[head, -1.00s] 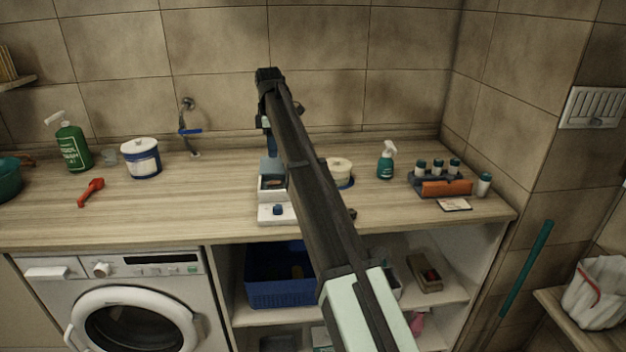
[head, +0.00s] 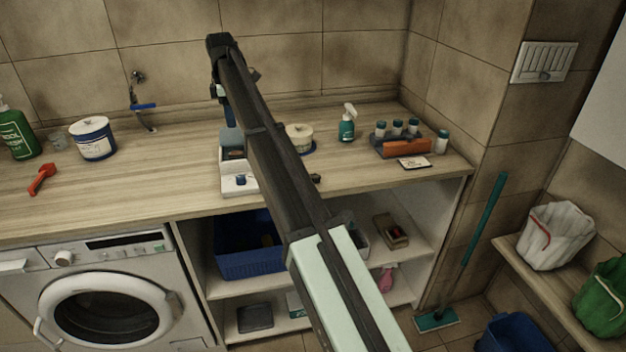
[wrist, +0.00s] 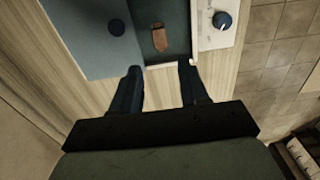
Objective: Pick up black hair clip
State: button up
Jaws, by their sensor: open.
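I cannot clearly make out a black hair clip. A small dark object (head: 315,179) shows at the counter's front edge, just right of my arm; it is too small to identify. My gripper (wrist: 160,70) is open and empty, its two dark blue fingers apart. It points down over a white device with a blue knob (head: 240,180), which also shows in the wrist view (wrist: 216,40). A small brown object (wrist: 160,38) lies in the device's teal recess, ahead of the fingertips. My arm hides part of the counter in the head view.
A white tub (head: 299,138), a teal spray bottle (head: 347,124) and a bottle rack (head: 402,147) stand to the right on the counter (head: 190,180). A red tool (head: 42,179) and a blue-white tub (head: 93,139) are left. The counter's left middle is clear.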

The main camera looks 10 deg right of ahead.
jog(key=shift+o, duration=1.4)
jog(key=shift+d, duration=0.1)
